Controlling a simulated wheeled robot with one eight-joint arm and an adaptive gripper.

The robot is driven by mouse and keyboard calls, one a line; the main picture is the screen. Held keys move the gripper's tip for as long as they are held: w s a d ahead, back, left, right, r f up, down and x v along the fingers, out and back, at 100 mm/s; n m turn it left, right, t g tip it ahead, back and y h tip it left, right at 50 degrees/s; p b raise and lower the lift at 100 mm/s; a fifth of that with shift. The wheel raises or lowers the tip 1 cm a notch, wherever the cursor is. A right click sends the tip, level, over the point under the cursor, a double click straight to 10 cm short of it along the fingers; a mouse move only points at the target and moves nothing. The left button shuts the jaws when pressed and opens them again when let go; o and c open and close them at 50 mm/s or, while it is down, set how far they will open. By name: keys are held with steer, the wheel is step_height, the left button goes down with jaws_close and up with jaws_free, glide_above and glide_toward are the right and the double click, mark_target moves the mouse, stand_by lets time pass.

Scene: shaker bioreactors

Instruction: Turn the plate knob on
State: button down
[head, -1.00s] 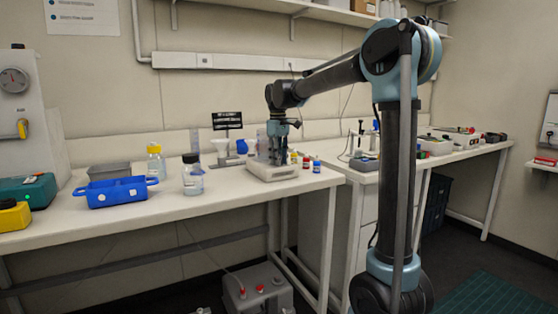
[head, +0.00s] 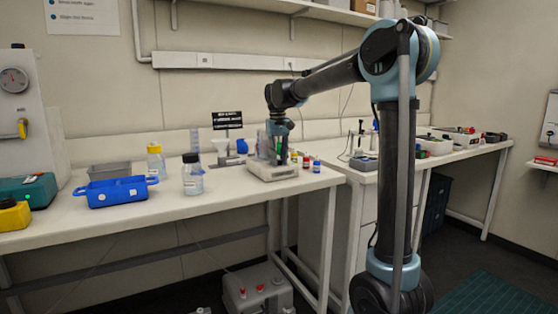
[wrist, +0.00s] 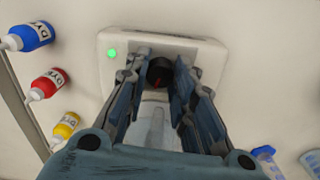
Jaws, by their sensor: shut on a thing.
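The hot plate (head: 283,174) is a pale, low box on the bench, near the bench's right end. In the wrist view its housing (wrist: 210,56) fills the upper middle, with a lit green light (wrist: 112,53). The plate knob (wrist: 160,71) is round and black with a red mark. My gripper (wrist: 160,72) points down with its two fingers on either side of the knob, shut on it. In the head view my gripper (head: 278,158) is over the plate and hides the knob.
Blue, red and yellow dye bottles (wrist: 28,37) stand beside the plate. A clear bottle (head: 193,176), a blue tray (head: 116,192) and a yellow-capped bottle (head: 155,162) stand to the left. A black sign (head: 227,120) is behind.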

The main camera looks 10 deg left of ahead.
steer(key=shift+w+m, duration=0.15)
steer(key=shift+m, duration=0.45)
steer(key=c, duration=1.3)
jaws_free()
steer(key=shift+c, duration=0.2)
step_height(320, 180, up, 12)
steer(key=shift+a, duration=0.2)
